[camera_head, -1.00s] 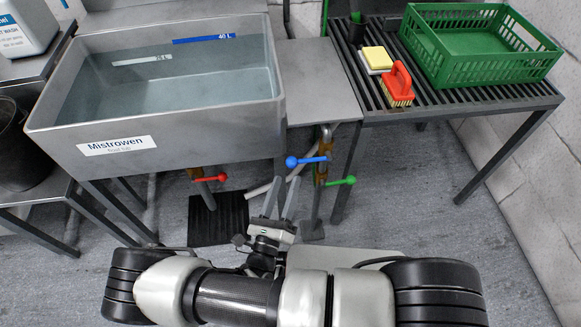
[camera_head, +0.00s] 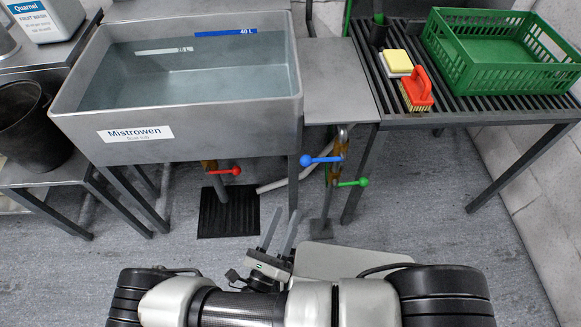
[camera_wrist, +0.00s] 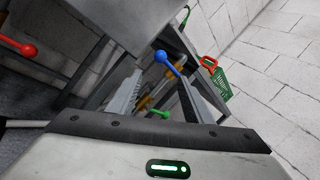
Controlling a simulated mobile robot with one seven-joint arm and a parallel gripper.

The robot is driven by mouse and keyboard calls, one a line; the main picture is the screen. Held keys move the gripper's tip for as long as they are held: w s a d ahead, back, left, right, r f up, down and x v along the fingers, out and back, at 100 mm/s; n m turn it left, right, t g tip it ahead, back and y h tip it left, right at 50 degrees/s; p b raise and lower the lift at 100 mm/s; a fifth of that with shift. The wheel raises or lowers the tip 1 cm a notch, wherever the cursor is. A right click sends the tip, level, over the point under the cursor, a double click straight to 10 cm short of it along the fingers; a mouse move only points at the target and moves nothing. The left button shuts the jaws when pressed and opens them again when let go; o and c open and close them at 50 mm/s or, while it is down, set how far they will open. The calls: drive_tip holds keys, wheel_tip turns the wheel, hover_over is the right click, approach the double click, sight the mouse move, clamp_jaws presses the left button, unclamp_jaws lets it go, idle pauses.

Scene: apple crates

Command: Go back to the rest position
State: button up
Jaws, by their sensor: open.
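My gripper (camera_head: 279,232) is open and empty, low in front of the tub and close to my body. Its two fingers point away from me toward the valves. In the wrist view the fingers (camera_wrist: 160,98) are spread with nothing between them; the valve handles show beyond them. The grey float tub (camera_head: 75,128), labelled Mistrowen, holds water and stands beyond my gripper. A red-knobbed valve handle (camera_head: 227,172), a blue one (camera_head: 322,160) and a green one (camera_head: 350,183) sit below the tub and side shelf, apart from the fingers.
A slatted rack (camera_head: 480,108) at right carries a green crate (camera_head: 520,76), a red brush (camera_head: 416,90) and a yellow sponge (camera_head: 397,60). A black bucket (camera_head: 35,125) and a white container (camera_head: 45,20) stand left. A black floor mat (camera_head: 229,212) lies under the tub. Floor at right is clear.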

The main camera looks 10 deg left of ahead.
drive_tip(key=w+d+r+m+g+h, duration=0.25)
drive_tip(key=d+r+m+g, duration=0.35)
drive_tip(key=r+m+g, duration=0.45)
drive_tip(key=w+d+r+m+g+h, duration=0.2)
drive_tip(key=d+r+m+g+h, duration=0.25)
drive_tip(key=r+m+g, duration=0.55)
drive_tip(key=s+d+r+m+t+y, duration=0.25)
drive_tip(key=d+r+m+y, duration=0.35)
drive_tip(key=r+m, duration=0.4)
drive_tip(key=s+d+r+m+t+y, duration=0.25)
drive_tip(key=d+r+m+y, duration=0.25)
drive_tip(key=r+m, duration=0.5)
wheel_tip(320, 180, up, 25)
drive_tip(key=t+p, duration=0.1)
drive_tip(key=p, duration=2.4)
drive_tip(key=shift+w+r, duration=0.2)
drive_tip(key=shift+f, duration=0.1)
drive_tip(key=c, duration=0.3)
drive_tip(key=shift+a, duration=0.15)
drive_tip(key=shift+c, duration=0.4)
